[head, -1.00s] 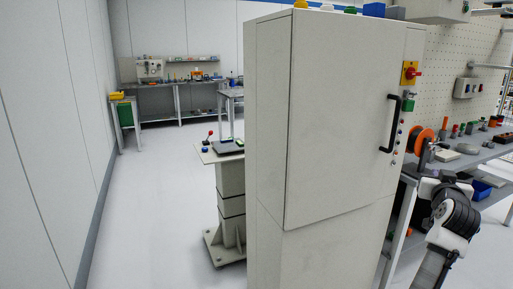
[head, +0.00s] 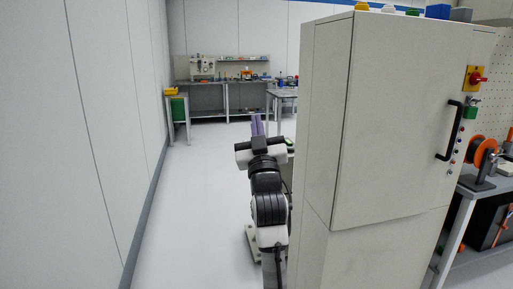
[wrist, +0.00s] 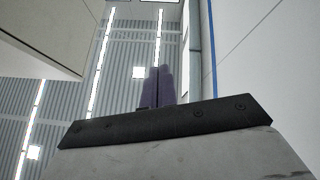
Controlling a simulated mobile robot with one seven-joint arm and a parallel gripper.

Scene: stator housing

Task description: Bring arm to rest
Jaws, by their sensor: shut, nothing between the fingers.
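My arm shows in the head view, raised in front of me just left of the tall cabinet. My gripper (head: 258,126) is at its top end, with purple fingers pointing up. In the wrist view the two purple fingers (wrist: 157,88) stand side by side with no gap to speak of, shut and empty. Behind them the wrist view shows the ceiling with its light strips. The gripper is above the floor and holds nothing.
The tall pale cabinet (head: 388,130) with a black handle (head: 449,130) stands close on the right of my arm. A pale wall (head: 90,120) runs along the left. The floor (head: 190,210) between is clear. Workbenches (head: 225,95) stand far back.

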